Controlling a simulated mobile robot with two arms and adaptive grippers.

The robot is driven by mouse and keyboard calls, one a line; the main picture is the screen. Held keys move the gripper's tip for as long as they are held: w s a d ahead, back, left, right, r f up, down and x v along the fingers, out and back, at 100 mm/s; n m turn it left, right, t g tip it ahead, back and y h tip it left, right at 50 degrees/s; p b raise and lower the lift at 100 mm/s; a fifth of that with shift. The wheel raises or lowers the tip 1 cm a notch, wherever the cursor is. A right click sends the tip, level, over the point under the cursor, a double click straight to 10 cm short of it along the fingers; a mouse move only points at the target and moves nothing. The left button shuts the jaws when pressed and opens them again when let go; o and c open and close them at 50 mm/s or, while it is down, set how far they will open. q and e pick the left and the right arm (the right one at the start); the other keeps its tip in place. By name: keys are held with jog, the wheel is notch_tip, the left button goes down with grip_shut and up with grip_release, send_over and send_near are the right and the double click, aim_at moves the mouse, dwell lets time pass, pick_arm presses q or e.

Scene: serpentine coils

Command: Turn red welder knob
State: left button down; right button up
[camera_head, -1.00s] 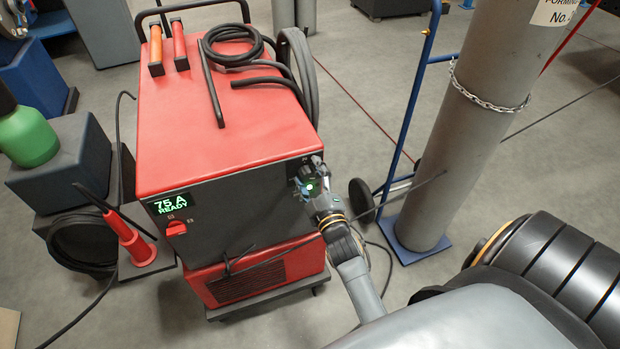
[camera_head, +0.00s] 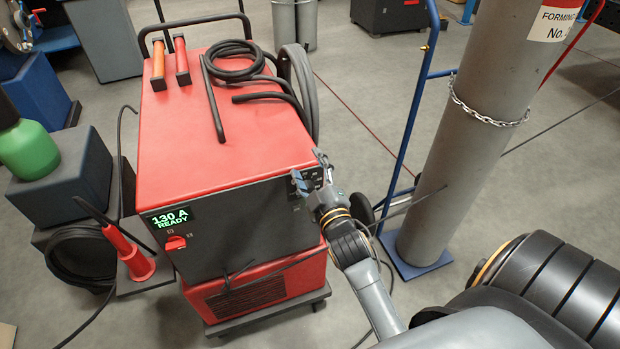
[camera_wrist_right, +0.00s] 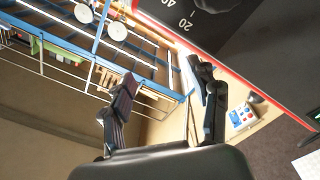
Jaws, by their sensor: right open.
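The welder (camera_head: 225,130) is a red and black box with a lit display (camera_head: 170,217) reading 130 A READY. The red welder knob (camera_head: 175,243) sits below the display at the left of the dark front face. My right gripper (camera_head: 309,182) is at the front's right end, well to the right of the red knob, and covers part of a dark dial panel there. In the right wrist view its two fingers (camera_wrist_right: 165,88) are apart with nothing between them. A dark dial (camera_wrist_right: 215,4) with markings 20 and 40 is partly in view above them. My left gripper is not in view.
A grey gas cylinder (camera_head: 470,130) chained to a blue cart stands right of the welder. Cable coils (camera_head: 235,52) and two handles lie on its top. A red cone-shaped torch stand (camera_head: 138,262) is at the left. Floor in front is mostly clear.

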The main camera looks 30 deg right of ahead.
jog(key=s+a+f+m+t+y+b, duration=0.2)
jog(key=s+a+m+b, duration=0.3)
jog(key=m, duration=1.4)
jog(key=s+d+f+m+g+h+b, duration=0.15)
jog(key=s+f+m, duration=0.25)
jog(key=m, duration=0.9)
jog(key=s+f+m+g+h+b, duration=0.15)
jog(key=s+f+m, duration=0.25)
jog(key=m, duration=0.8)
jog(key=p+x, duration=0.3)
jog(key=x, duration=1.1)
jog(key=shift+p, duration=0.3)
jog(key=shift+a, duration=0.1)
jog(key=shift+r, duration=0.1)
jog(key=c, duration=1.2)
